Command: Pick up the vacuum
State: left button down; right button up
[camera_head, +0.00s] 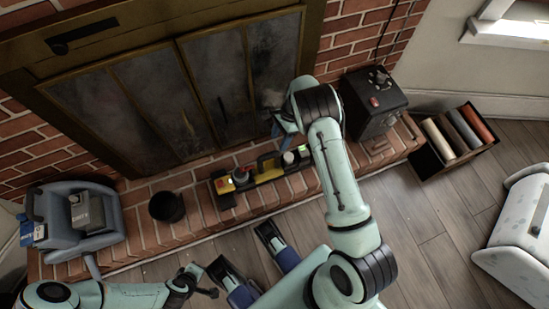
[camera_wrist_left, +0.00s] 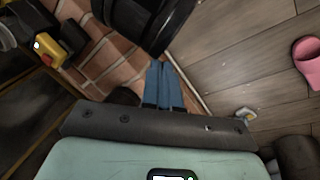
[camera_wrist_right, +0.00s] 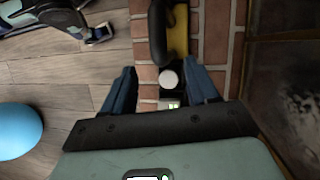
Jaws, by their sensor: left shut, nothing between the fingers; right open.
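The vacuum (camera_head: 258,175) looks like a yellow and black handheld unit with a red button, lying lengthwise on the brick hearth. In the right wrist view the vacuum (camera_wrist_right: 180,30) shows a black handle, a white round knob and a small green light at its near end. My right gripper (camera_head: 280,128) is open above the hearth; in its wrist view the fingers (camera_wrist_right: 160,88) stand either side of the knob end, and contact cannot be told. My left gripper (camera_wrist_left: 165,85) is shut and empty. Part of the yellow body with the red button (camera_wrist_left: 48,48) shows left of it.
A black bucket (camera_head: 167,206) stands left of the vacuum. A blue-grey machine (camera_head: 82,225) sits at the hearth's left end. A dark box (camera_head: 373,102) stands on the right, with a crate of rolls (camera_head: 455,138) beside it. Glass fireplace doors (camera_head: 180,90) rise behind.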

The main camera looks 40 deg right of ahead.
aim_at(274, 154)
jog(key=b+x, duration=0.1)
jog(key=x, duration=0.7)
jog(key=shift+s+f+b, duration=0.15)
jog(key=shift+f+b, duration=0.1)
jog(key=shift+b, duration=0.05)
grip_shut()
pick_arm(q)
jog(key=w+f, duration=0.1)
jog(key=w+a, duration=0.1)
jog(key=shift+w+a+f+t, duration=0.2)
jog(key=shift+w+f+t, duration=0.1)
jog(key=shift+f+t, duration=0.1)
dwell(0.4)
